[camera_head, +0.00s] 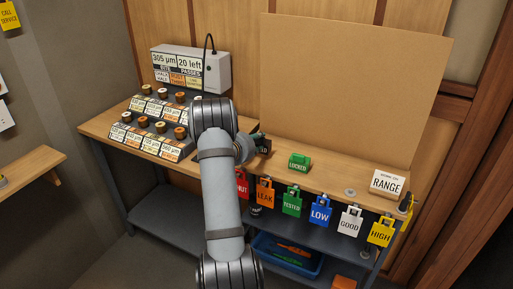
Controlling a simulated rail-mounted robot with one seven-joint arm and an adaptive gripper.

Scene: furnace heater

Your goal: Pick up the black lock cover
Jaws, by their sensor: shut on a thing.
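A small black block, which I take for the black lock cover (265,147), is at my gripper on the wooden bench top, left of a green piece. My gripper (256,141) is small in the view and partly hidden by my arm. It is shut on the black lock cover. I cannot tell whether the cover still touches the bench.
A green block marked LOCKED (299,162) stands close to the right on the bench (333,180). Several coloured tags hang along the front edge. A tall brown board (350,85) rises behind. Racks of jars fill the left.

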